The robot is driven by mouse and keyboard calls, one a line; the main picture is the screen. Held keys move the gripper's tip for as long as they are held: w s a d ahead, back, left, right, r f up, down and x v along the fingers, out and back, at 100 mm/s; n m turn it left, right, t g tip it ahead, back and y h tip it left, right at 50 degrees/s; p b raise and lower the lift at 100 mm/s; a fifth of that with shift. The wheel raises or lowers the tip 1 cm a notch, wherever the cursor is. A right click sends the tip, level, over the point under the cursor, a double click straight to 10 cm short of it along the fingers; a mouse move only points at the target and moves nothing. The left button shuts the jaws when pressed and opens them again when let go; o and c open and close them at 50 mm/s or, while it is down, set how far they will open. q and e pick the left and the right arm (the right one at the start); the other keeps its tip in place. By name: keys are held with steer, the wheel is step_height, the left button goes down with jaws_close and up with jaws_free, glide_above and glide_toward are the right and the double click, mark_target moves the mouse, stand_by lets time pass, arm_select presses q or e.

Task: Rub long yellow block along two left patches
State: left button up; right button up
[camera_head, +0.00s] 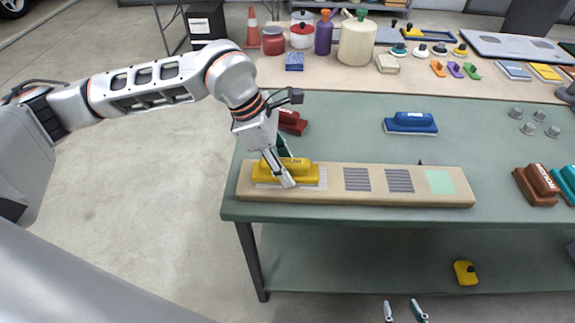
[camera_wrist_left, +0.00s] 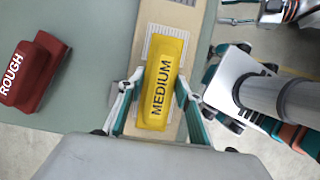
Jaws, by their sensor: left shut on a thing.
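The long yellow block (camera_head: 300,166), marked MEDIUM in the left wrist view (camera_wrist_left: 160,92), lies along the left end of the tan board (camera_head: 330,197). My left gripper (camera_head: 280,172) is shut on it, with a finger on each side in the left wrist view (camera_wrist_left: 158,88). The block covers most of the pale lined left patches (camera_head: 321,178), whose edges show around it. Two dark striped patches (camera_head: 357,179) (camera_head: 399,181) and a green patch (camera_head: 440,182) lie bare to the right. My right gripper (camera_head: 403,311) is open and empty at the bottom edge.
A red block (camera_head: 291,122), marked ROUGH in the left wrist view (camera_wrist_left: 35,72), lies behind the board. A blue block (camera_head: 410,124) stands behind its middle. Brown (camera_head: 536,185) and teal blocks are at the right. The green table (camera_head: 345,120) is clear between them.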

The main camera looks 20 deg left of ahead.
arm_select(q)
steer(key=shift+w+d, duration=0.2)
steer(key=shift+d, duration=0.5)
steer(key=shift+w+d, duration=0.2)
steer(key=shift+d, duration=0.5)
steer(key=shift+s+a+f, duration=0.1)
steer(key=shift+s+a, duration=0.15)
steer(key=shift+a, duration=0.5)
steer(key=shift+s+a+f, duration=0.1)
steer(key=shift+s+a, duration=0.1)
steer(key=shift+a, duration=0.55)
steer(key=shift+w+d, duration=0.15)
steer(key=shift+d, duration=0.6)
steer(key=shift+r, duration=0.1)
steer(key=shift+w+r+p, duration=0.1)
steer(key=shift+r+p, duration=1.6)
steer(key=shift+r, duration=1.95)
steer(key=shift+f, duration=0.1)
